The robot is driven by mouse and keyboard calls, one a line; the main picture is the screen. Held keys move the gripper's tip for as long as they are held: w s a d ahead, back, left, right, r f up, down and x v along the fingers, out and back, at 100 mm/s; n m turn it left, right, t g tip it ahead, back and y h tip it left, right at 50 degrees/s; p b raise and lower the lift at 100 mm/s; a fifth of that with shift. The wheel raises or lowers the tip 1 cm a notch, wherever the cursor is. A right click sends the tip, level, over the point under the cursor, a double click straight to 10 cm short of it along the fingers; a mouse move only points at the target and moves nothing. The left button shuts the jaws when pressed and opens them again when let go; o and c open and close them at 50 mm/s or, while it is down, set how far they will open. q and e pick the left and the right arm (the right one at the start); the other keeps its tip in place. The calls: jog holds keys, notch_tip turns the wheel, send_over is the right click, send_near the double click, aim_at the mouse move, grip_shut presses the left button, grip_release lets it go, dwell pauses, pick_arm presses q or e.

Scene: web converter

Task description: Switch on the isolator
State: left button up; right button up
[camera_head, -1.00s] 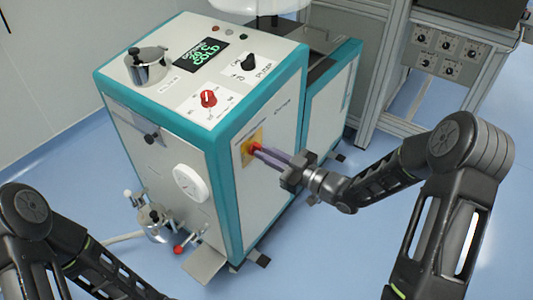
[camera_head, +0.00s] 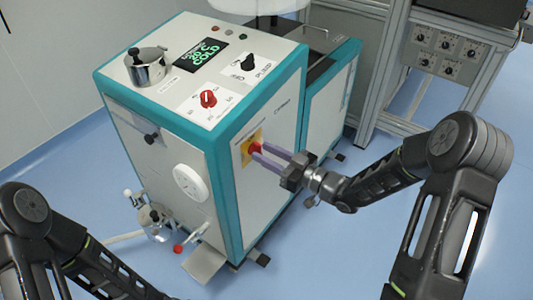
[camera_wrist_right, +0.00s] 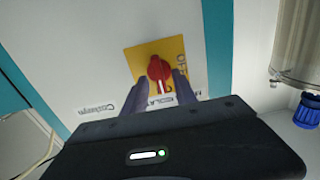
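The isolator is a red rotary knob (camera_head: 254,148) on a yellow plate (camera_head: 246,155) on the right side wall of the white and teal machine. In the right wrist view the red knob (camera_wrist_right: 158,68) sits on the yellow plate (camera_wrist_right: 138,58), with lettering partly hidden by the fingers. My right gripper (camera_head: 262,153) has its two purple fingers apart, reaching to the knob. In the wrist view the fingertips (camera_wrist_right: 160,82) lie on either side of the knob's lower part; whether they touch it I cannot tell. My left gripper is out of view; only its arm shows.
The machine's top (camera_head: 205,75) carries a lit green display (camera_head: 202,54), a red knob (camera_head: 208,98) and a black knob (camera_head: 248,62). A metal-framed rack (camera_head: 377,75) stands at the back right. Blue floor is free right of the machine.

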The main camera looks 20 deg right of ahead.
jog(key=v, duration=0.7)
jog(key=shift+s+d, duration=0.25)
jog(key=shift+s, duration=0.05)
